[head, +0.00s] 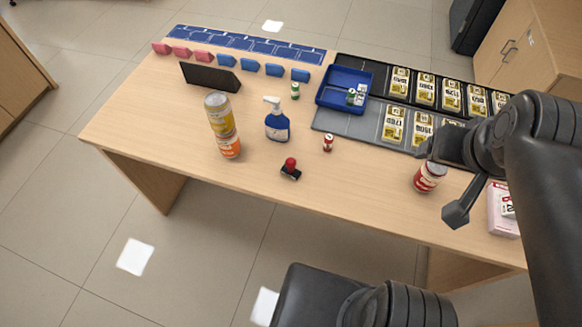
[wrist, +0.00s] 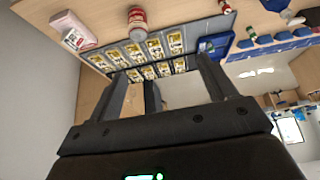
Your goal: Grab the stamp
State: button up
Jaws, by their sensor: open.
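The stamp (head: 291,169) has a red knob on a black base. It stands upright near the front edge of the wooden counter (head: 240,187), left of the middle, in the head view. I cannot make it out in the wrist view. My gripper (wrist: 163,72) is open, with its two dark fingers apart and nothing between them. In the head view my arm reaches in from the right, over the right end of the counter, well away from the stamp.
A red-labelled can (head: 430,177) and pink box (head: 502,214) stand at right. A blue tray (head: 324,98) lies behind.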

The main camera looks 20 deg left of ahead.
jog(key=w+a+f+n+g, duration=0.25)
jog(key=w+a+n, duration=0.35)
jog(key=n, duration=0.3)
jog(key=n+g, duration=0.3)
jog(key=n, duration=2.1)
send_near(291, 168)
jog(key=shift+w+a+f, duration=0.5)
jog(key=shift+w+f, duration=0.3)
jog(key=shift+w, duration=0.1)
notch_tip(291, 168, down, 5)
jog(key=shift+s+a+r, duration=0.1)
jog(key=shift+r, duration=0.1)
jog(key=shift+d+f, duration=0.2)
jog(key=shift+f, duration=1.4)
jog(key=shift+d+f, duration=0.15)
jog(key=shift+f, duration=1.45)
jog(key=shift+c, duration=0.2)
